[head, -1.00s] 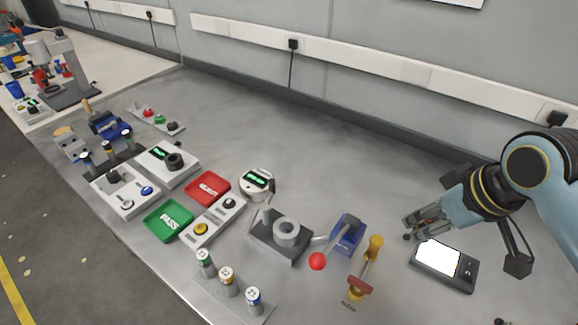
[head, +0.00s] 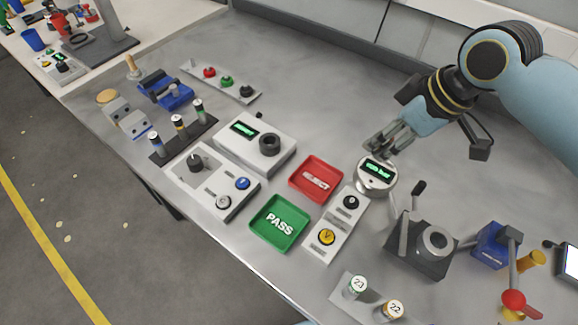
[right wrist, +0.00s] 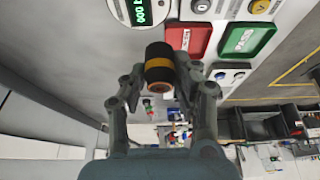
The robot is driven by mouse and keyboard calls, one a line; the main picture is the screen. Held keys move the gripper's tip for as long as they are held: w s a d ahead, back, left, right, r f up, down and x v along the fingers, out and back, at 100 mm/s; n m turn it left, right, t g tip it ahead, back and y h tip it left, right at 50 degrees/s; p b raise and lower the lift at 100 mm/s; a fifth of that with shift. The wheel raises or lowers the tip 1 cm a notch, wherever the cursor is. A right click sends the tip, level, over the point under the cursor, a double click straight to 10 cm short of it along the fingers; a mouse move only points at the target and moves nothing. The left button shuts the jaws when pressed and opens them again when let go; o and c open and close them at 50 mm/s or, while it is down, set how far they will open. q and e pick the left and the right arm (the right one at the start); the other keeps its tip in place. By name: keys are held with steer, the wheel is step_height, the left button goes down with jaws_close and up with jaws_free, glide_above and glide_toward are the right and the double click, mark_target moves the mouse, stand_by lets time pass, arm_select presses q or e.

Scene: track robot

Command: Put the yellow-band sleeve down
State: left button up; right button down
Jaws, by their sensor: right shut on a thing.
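My right gripper (head: 378,148) is shut on the yellow-band sleeve, a short dark cylinder with a yellow band; the sleeve (right wrist: 160,68) shows between the fingertips in the right wrist view. In the head view the fingers hide it. The gripper is above the bench, beside the round gauge (head: 377,176) with a green display. To the left, a dark rack (head: 172,155) has several banded posts or cylinders, with blue, yellow and green bands. My left gripper is not in view.
A red tray (head: 316,179) and a green PASS tray (head: 279,224) lie on the bench left of the gauge. A white box with a knob (head: 255,143) and a grey fixture (head: 420,250) stand nearby. The bench behind the red tray is clear.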

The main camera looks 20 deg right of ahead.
steer(key=w+a+f, duration=0.1)
steer(key=a+f, duration=0.1)
steer(key=a, duration=0.1)
steer(key=w+a+f, duration=0.2)
steer(key=a, duration=0.1)
steer(key=w+a+f, duration=0.2)
steer(key=a, duration=0.1)
steer(key=shift+w+f+p, duration=0.15)
steer(key=shift+f+p, duration=0.15)
steer(key=shift+f, duration=0.1)
steer(key=shift+a+f, duration=0.15)
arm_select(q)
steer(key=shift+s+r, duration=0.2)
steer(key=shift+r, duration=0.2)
arm_select(e)
steer(key=shift+f, duration=2)
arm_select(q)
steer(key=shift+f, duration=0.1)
arm_select(e)
steer(key=shift+f, duration=0.15)
steer(key=c, duration=1)
jaws_free()
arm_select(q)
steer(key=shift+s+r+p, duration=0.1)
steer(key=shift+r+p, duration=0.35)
arm_select(e)
steer(key=v, duration=1.2)
